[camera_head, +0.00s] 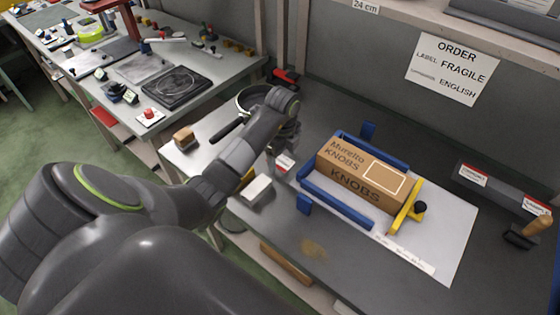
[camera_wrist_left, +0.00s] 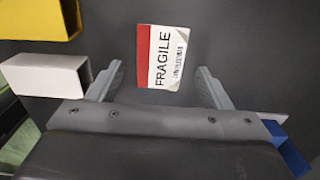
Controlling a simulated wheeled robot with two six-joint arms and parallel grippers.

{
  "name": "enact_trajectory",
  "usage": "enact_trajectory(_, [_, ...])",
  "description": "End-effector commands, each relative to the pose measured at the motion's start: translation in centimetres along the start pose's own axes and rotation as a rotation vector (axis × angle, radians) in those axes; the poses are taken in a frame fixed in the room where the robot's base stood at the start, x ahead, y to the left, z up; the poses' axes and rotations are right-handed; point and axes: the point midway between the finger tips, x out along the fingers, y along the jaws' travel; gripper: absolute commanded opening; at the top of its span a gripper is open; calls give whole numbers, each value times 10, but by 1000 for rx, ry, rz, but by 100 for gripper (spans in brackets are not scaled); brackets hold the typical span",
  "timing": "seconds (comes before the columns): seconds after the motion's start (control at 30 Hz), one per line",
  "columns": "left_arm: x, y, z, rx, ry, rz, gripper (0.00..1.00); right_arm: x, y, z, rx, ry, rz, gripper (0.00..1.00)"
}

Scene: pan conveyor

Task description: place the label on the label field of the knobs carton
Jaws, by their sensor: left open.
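The brown knobs carton (camera_head: 340,187) lies in a blue frame (camera_head: 335,207) on the bench in the head view. Its label field (camera_head: 384,178) is an empty white-outlined rectangle on the top face. A white label with a red band, printed FRAGILE (camera_wrist_left: 165,60), lies on the dark surface in the left wrist view; in the head view a small red-and-white label (camera_head: 284,163) shows just below my left gripper. My left gripper (camera_wrist_left: 160,72) is open, with its fingers on either side of the label and nothing gripped. Contact with the label cannot be told. My right gripper is in neither view.
An order sheet (camera_head: 452,69) on the wall reads FRAGILE, ENGLISH. A yellow clamp (camera_head: 405,206) stands at the carton's right end. A white block (camera_head: 257,188) lies near my left gripper. Dark label holders (camera_head: 470,184) and a wooden-handled stamp (camera_head: 535,226) are at right.

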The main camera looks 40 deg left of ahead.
Motion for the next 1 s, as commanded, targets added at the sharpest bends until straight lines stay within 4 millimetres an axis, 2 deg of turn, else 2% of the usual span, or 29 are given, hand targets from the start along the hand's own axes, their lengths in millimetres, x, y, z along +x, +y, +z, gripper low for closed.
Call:
enact_trajectory(0.53, [6, 0, 0, 1, 0, 0, 73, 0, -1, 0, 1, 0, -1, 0])
enact_trajectory(0.9, [6, 0, 0, 0, 0, 0, 26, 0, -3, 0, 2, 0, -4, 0])
enact_trajectory(0.97, [6, 0, 0, 0, 0, 0, 25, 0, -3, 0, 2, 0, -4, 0])
enact_trajectory(1.0, [6, 0, 0, 0, 0, 0, 22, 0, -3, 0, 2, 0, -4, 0])
